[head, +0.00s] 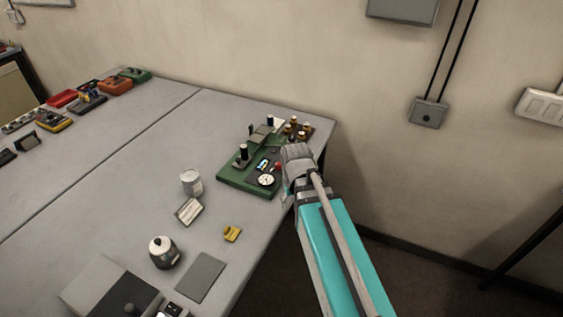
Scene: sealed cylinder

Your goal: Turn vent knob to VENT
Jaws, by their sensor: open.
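A green board (228,181) lies near the right edge of the grey table. It carries a dark panel with a white round dial (267,180), a small red part (278,166) and a dark upright post with a pale base (243,152). I cannot tell which part is the vent knob, and no VENT marking is readable. My gripper (295,157) is at the board's right side, at the end of my teal arm. Its fingers are hard to make out, and it holds nothing visible. My wrist hides part of the board's right edge.
Brass-coloured pieces (299,128) stand behind the board. A white can (191,181), a small tilted block (188,211), a yellow piece (232,233) and a round white-topped jar (164,251) stand nearer. Red and orange devices sit far left. The table's middle is clear.

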